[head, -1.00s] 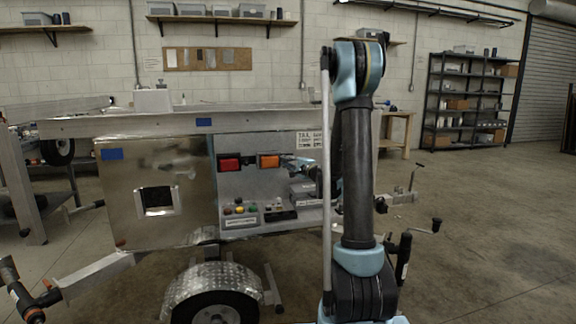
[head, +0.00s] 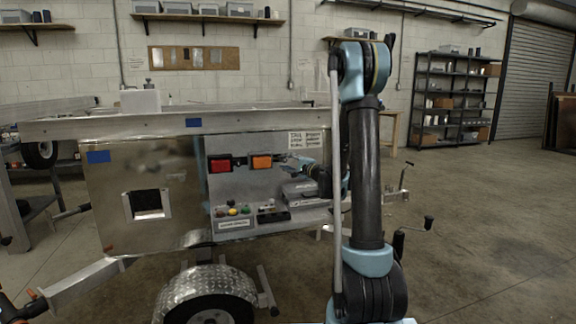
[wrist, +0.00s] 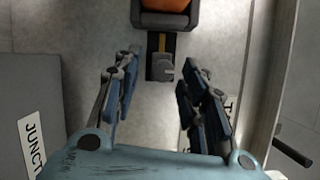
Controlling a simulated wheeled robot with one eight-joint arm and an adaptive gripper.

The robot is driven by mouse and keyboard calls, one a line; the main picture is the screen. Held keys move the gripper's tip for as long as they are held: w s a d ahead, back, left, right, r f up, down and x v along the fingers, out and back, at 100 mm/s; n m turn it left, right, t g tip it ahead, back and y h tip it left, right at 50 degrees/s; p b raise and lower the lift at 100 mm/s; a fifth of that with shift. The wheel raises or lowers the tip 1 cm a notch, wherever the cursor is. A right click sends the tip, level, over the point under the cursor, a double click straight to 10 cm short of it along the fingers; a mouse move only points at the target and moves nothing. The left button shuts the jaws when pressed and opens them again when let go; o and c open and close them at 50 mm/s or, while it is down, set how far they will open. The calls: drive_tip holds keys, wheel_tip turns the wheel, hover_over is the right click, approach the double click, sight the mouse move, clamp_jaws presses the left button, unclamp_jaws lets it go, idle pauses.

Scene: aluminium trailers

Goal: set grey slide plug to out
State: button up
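A small grey block (wrist: 161,69) with a yellow strip beside it sits just below the orange lamp's dark housing in the wrist view. It looks like the grey slide plug, though no label on it is readable. My gripper (wrist: 160,82) is open, with one blue-padded finger on each side of the space below the block. The fingers appear apart from it, and nothing is between them. In the head view my gripper (head: 297,168) is small, close to the trailer panel just right of the orange lamp (head: 262,161). The plug cannot be made out there.
A red lamp (head: 220,164) is left of the orange one. Below are a box with coloured buttons (head: 233,212) and a grey junction box (head: 300,191). A trailer wheel fender (head: 205,287) juts out at front. Open floor lies to the right.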

drive_tip(key=v, duration=1.2)
idle(0.3)
